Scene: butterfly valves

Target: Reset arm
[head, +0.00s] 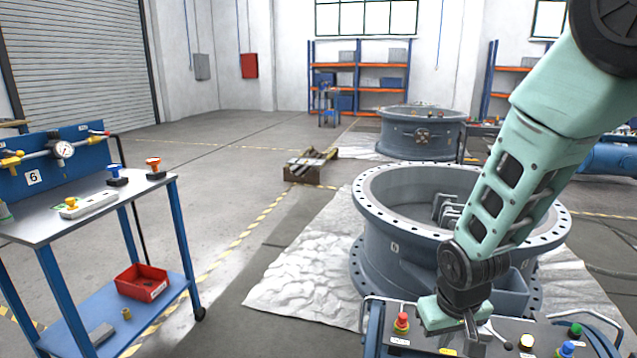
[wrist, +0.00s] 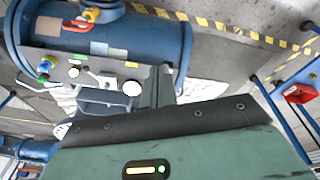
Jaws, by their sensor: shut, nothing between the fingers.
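My green arm comes down from the upper right in the head view. My gripper (head: 470,338) is at its lower end, shut and empty, pointing down just in front of or above the control panel (head: 510,342). I cannot tell whether it touches the panel.
A large grey flanged valve body (head: 385,250) stands on a white sheet (head: 300,285) behind the panel. A blue workbench (head: 100,200) with a red bin (head: 142,282) is at left. Another valve body (head: 422,140) is farther back. The floor between bench and sheet is clear.

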